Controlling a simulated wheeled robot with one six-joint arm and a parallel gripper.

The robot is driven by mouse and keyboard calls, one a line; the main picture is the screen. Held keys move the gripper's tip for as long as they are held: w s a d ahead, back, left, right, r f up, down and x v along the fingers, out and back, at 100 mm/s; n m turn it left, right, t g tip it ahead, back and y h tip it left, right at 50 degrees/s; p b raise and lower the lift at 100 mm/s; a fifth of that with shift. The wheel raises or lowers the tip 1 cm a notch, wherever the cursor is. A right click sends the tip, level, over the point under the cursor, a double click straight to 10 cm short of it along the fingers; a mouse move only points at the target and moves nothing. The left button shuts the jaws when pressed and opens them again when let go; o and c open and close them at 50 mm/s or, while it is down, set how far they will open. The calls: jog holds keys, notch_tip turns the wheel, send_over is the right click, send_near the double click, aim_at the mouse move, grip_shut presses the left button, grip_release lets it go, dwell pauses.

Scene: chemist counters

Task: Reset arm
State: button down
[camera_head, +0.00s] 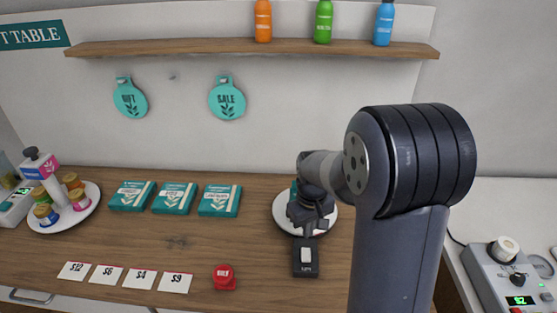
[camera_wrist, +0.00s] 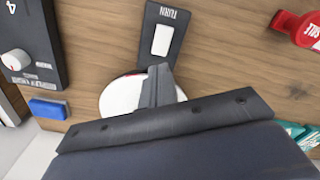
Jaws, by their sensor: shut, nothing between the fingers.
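My arm reaches over the wooden counter (camera_head: 180,247), its dark elbow filling the right of the head view. My gripper (camera_head: 306,222) is shut and empty, pointing down over the white plate (camera_head: 284,224) near the counter's middle right. It hides much of the plate, and something teal shows behind it. In the wrist view my gripper's closed fingers (camera_wrist: 160,78) overlap the plate (camera_wrist: 118,97). A black switch box with a white rocker (camera_head: 306,269) lies just in front of the plate; it also shows in the wrist view (camera_wrist: 162,40), labelled TURN. I cannot tell whether the fingers touch anything.
Teal boxes (camera_head: 174,198) stand behind, left of the plate. A plate of jars (camera_head: 82,214) is far left. A shelf (camera_head: 250,48) holds bottles above. A knobbed device (camera_head: 507,275) stands right.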

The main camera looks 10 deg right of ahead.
aim_at(306, 251)
jog(key=shift+f+b, duration=2.45)
jog(key=shift+f, duration=1)
jog(key=shift+r, duration=0.25)
